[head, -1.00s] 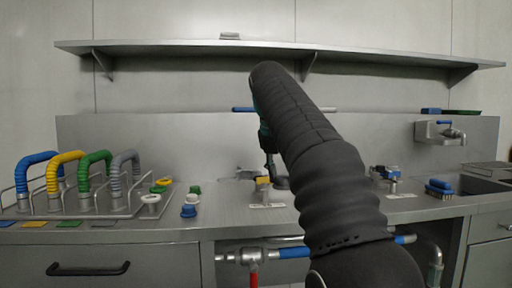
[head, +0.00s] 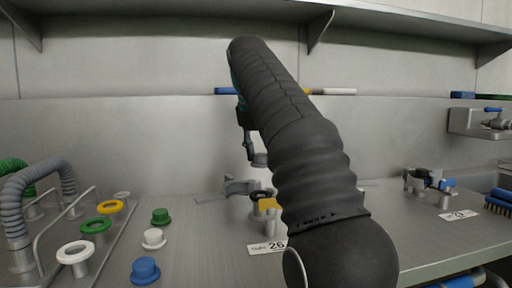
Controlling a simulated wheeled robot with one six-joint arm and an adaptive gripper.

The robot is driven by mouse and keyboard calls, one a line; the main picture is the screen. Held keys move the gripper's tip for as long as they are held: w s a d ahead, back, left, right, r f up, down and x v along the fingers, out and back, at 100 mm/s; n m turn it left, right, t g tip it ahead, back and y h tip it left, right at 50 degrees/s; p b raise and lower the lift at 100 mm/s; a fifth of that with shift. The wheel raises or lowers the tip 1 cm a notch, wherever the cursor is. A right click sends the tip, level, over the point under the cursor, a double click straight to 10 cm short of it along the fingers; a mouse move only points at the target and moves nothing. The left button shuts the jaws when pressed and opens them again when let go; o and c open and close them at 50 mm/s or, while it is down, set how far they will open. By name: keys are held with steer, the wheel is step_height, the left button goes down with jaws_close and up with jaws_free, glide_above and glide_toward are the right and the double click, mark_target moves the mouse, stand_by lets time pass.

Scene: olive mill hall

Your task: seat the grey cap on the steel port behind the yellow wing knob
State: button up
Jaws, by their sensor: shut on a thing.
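My gripper (head: 250,151) is partly hidden behind my arm, above the back of the bench. It is shut on the grey cap (head: 260,159), which hangs clear of the bench top. The yellow wing knob (head: 268,203) sits on a steel fitting below and slightly right of the cap, partly covered by my arm. Behind the knob is a dark ring (head: 262,194), with a grey steel bracket-like piece (head: 240,186) to its left. I cannot clearly make out the steel port; my arm hides part of that area.
Loose green (head: 160,216), white (head: 153,238) and blue (head: 145,270) caps stand at the left. A hose rack with a grey hose (head: 38,190) is at the far left. Another valve (head: 428,182) stands right. A shelf (head: 200,10) runs above.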

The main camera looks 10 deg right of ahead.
mark_target(259, 156)
steer(key=shift+f, duration=1.75)
steer(key=shift+f+b, duration=0.8)
steer(key=shift+f, duration=0.65)
steer(key=shift+p, duration=0.45)
steer(key=shift+f+p, duration=0.3)
steer(key=shift+f, duration=0.15)
steer(key=o, duration=1.2)
steer(key=shift+c, duration=0.2)
steer(key=o, duration=0.6)
steer(key=shift+c, duration=0.2)
